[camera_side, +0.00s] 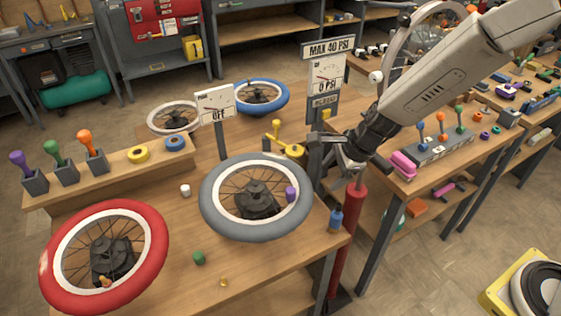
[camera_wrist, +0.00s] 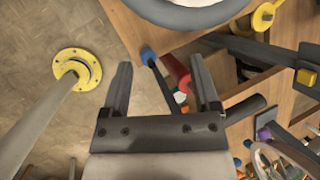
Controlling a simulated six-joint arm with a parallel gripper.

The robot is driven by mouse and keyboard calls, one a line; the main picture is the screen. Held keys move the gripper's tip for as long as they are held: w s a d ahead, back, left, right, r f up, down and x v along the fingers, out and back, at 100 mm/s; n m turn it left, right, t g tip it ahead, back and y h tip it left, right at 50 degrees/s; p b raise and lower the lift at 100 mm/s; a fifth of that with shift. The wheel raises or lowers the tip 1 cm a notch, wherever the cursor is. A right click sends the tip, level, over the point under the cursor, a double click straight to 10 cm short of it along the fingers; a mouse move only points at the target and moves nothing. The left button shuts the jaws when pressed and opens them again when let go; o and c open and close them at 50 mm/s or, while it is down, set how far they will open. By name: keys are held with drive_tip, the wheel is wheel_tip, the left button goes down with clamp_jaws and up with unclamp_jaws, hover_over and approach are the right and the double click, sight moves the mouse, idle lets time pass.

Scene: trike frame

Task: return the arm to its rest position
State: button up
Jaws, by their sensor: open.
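My gripper (camera_side: 343,158) hangs at the table's right edge, just above a red upright cylinder (camera_side: 352,215) with a thin rod on top. In the wrist view my gripper (camera_wrist: 163,78) shows two dark fingers spread wide apart. No object is held between them. The red cylinder (camera_wrist: 176,72) and a small blue-capped part (camera_wrist: 148,54) show beyond the fingers. In the side view, whether the fingers touch the rod cannot be told. My arm reaches down from the upper right.
A grey-tyred wheel (camera_side: 215,205) and a red-tyred wheel (camera_side: 60,285) lie on the wooden table. A MAX 40 PSI gauge sign (camera_side: 327,47) stands close left of my gripper. A second bench (camera_side: 405,182) with small parts is at right. A yellow round base (camera_wrist: 77,66) stands on the floor.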

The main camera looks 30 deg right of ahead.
drive_tip(key=s+d+r+n+h, duration=0.1)
drive_tip(key=s+d+n, duration=0.4)
drive_tip(key=n, duration=0.5)
drive_tip(key=s+d+r+n+g+h, duration=0.1)
drive_tip(key=s+d+r+n+h, duration=0.1)
drive_tip(key=s+d+n, duration=0.4)
drive_tip(key=s+r+n, duration=0.1)
drive_tip(key=s+n, duration=0.3)
drive_tip(key=shift+n, duration=0.4)
